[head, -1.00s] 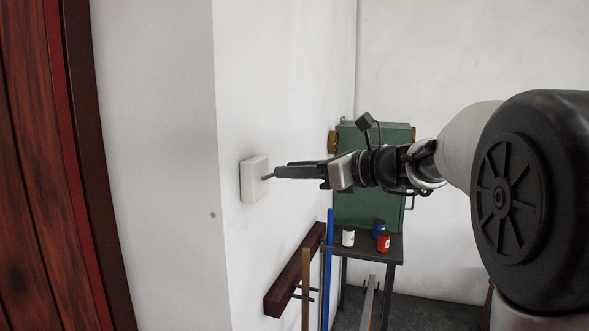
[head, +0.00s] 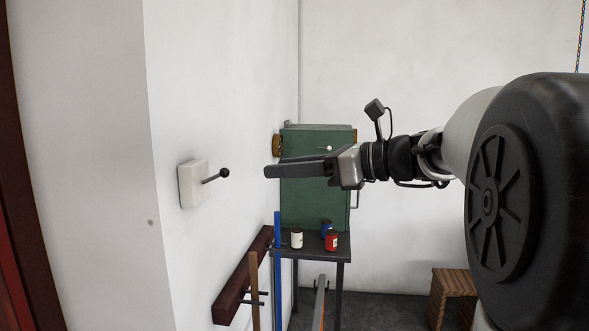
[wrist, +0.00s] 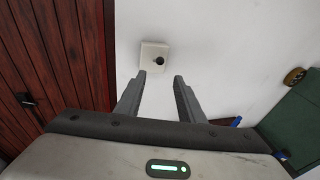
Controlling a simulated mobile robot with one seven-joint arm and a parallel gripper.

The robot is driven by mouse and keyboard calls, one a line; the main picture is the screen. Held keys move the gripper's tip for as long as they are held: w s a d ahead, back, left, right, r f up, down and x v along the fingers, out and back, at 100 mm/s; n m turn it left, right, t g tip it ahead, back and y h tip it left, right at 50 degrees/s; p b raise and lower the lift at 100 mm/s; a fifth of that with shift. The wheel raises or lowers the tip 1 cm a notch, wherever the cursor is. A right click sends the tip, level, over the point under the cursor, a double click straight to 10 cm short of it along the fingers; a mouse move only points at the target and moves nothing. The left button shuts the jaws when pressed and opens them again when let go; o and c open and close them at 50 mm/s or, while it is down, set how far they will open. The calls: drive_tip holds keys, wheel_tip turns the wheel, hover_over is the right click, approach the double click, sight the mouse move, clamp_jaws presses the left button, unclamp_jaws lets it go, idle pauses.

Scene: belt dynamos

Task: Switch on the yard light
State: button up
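The light switch is a white square box (head: 192,185) on the white wall, with a thin lever ending in a black ball knob (head: 224,173). The lever sticks out from the box, tilted slightly up in the head view. In the wrist view, the box (wrist: 155,50) is ahead of the fingers and its knob (wrist: 158,61) lies between the lines of the fingertips. My gripper (head: 267,171) is level with the knob and apart from it, with a clear gap. In the wrist view, my gripper's (wrist: 158,76) two fingers are spread with nothing between them.
A green cabinet (head: 310,180) stands in the corner behind my gripper. Before it, a dark table (head: 335,250) holds small white, blue and red cans. A dark wall rack (head: 240,285) with poles is below the switch. A wooden door (wrist: 60,55) is at left.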

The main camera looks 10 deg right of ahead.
drive_tip(key=v, duration=0.5)
drive_tip(key=s+a+f+n+g+h+b, duration=0.1)
drive_tip(key=s+a+f+n+g+h, duration=0.15)
drive_tip(key=s+f+n, duration=0.35)
drive_tip(key=s+a+f+n+g+h+b, duration=0.1)
drive_tip(key=s+a+f+n+g+h, duration=0.15)
drive_tip(key=s+a+f, duration=0.35)
drive_tip(key=s+d+f+n+h+p, duration=0.1)
drive_tip(key=s+d+f+n+h, duration=0.4)
drive_tip(key=f+n, duration=0.7)
drive_tip(key=s+n+h, duration=0.2)
drive_tip(key=s+n, duration=0.2)
drive_tip(key=n, duration=0.1)
drive_tip(key=shift+s+d+f+t+h+p, duration=0.15)
drive_tip(key=shift+s+f+t+h+p, duration=0.15)
drive_tip(key=shift+f+h+p, duration=0.1)
